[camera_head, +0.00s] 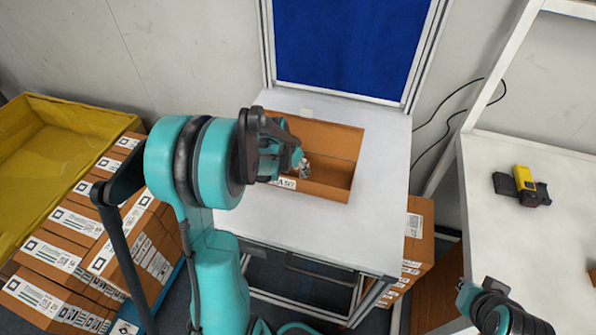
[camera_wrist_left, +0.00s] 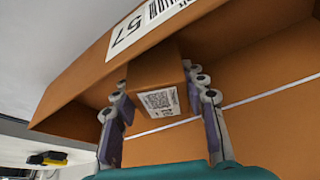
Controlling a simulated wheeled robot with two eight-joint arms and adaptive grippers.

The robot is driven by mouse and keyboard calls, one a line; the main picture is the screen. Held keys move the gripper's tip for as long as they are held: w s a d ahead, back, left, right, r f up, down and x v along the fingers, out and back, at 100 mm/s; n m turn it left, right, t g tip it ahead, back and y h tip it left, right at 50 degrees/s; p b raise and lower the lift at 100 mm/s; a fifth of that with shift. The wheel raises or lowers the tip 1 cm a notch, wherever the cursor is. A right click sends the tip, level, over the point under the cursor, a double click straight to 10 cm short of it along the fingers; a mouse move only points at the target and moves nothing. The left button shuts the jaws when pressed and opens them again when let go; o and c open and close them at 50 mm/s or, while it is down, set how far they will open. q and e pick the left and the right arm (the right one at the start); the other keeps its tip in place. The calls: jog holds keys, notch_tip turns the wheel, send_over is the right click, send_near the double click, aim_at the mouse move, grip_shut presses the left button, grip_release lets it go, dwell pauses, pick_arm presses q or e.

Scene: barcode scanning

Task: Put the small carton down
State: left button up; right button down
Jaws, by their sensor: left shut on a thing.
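The small carton (camera_wrist_left: 155,72), brown with a white code label, sits between the two fingers of my left gripper (camera_wrist_left: 160,95) in the left wrist view. The left gripper (camera_head: 300,167) is shut on it. In the head view the gripper is over the open brown box (camera_head: 335,140) on the white table, and the gripper and arm hide the small carton. The box wall with a printed label (camera_wrist_left: 75,85) rises close beside the carton in the wrist view. I cannot tell whether the carton touches the box floor. My right gripper (camera_head: 466,296) shows partly at the lower right.
The white table (camera_head: 385,190) has bare space right of the box, with a blue panel (camera_head: 350,45) behind. A yellow and black scanner (camera_head: 524,186) lies on the right-hand table. Stacked cartons (camera_head: 75,240) and a yellow bin (camera_head: 75,112) are at left.

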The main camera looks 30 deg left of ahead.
pick_arm(q)
jog(key=shift+f, duration=0.6)
jog(key=shift+f, duration=0.15)
jog(key=o, duration=1.3)
